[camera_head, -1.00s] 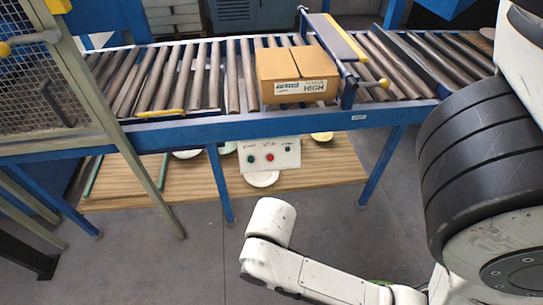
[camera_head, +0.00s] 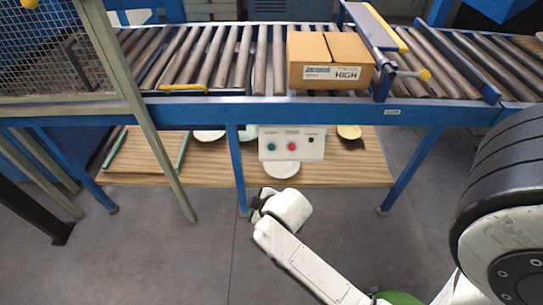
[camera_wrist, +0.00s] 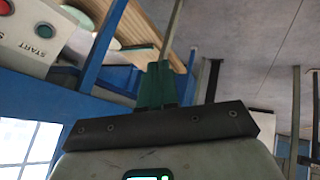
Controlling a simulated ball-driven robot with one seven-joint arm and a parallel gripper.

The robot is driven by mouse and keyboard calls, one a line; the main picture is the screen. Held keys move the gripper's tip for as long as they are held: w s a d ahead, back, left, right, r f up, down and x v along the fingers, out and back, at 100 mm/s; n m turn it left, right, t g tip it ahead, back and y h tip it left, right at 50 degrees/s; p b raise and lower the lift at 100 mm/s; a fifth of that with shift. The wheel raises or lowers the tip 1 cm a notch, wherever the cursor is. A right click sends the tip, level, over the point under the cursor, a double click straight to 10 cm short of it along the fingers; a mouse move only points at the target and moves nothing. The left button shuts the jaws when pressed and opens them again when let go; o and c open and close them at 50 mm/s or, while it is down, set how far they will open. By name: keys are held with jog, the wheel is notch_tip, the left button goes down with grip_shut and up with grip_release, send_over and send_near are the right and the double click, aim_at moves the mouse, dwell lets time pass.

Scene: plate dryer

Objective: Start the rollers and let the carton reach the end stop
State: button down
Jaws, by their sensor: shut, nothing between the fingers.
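The brown carton (camera_head: 330,62) sits upright on the roller conveyor (camera_head: 215,60), label facing me. Just right of it is a blue crossbar with a yellow edge (camera_head: 372,25); I cannot tell whether they touch or whether this is the end stop. Below the conveyor is a white control box (camera_head: 290,153) with a green button (camera_head: 270,146), a red button (camera_head: 292,146) and a small dark knob. In the wrist view the green button (camera_wrist: 43,28) sits beside the word START, upside down. My gripper (camera_head: 258,203) is shut and empty, below and in front of the box; its green fingers (camera_wrist: 155,85) are together.
A blue conveyor leg (camera_head: 236,170) stands just left of the control box, another (camera_head: 412,165) to the right. A wooden shelf (camera_head: 345,170) beneath holds several plates. A mesh guard (camera_head: 50,50) stands at left. The grey floor in front is clear.

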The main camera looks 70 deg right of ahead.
aim_at(271, 147)
jog(key=w+d+f+n+t+h+b, duration=0.2)
jog(key=d+n+t+h+b, duration=0.4)
jog(key=d, duration=1.3)
jog(key=shift+w+d+n+t+h+b, duration=0.15)
jog(key=shift+n+t+h+b, duration=0.25)
jog(key=shift+t+h+b, duration=0.85)
jog(key=shift+d+g+b, duration=0.1)
jog(key=shift+g+b, duration=0.25)
jog(key=shift+b, duration=0.25)
jog(key=shift+w+d+f+b, duration=0.55)
jog(key=shift+d+f, duration=0.2)
jog(key=shift+d, duration=0.4)
jog(key=shift+w+d+f+b, duration=0.4)
jog(key=shift+d+f+b, duration=0.25)
jog(key=shift+d, duration=0.5)
jog(key=shift+w+d+f+b, duration=0.5)
jog(key=shift+d+f, duration=0.3)
jog(key=shift+d, duration=0.35)
jog(key=shift+d+f, duration=0.1)
jog(key=shift+w+d+f+b, duration=0.15)
jog(key=shift+d+b, duration=0.1)
jog(key=shift+b, duration=0.1)
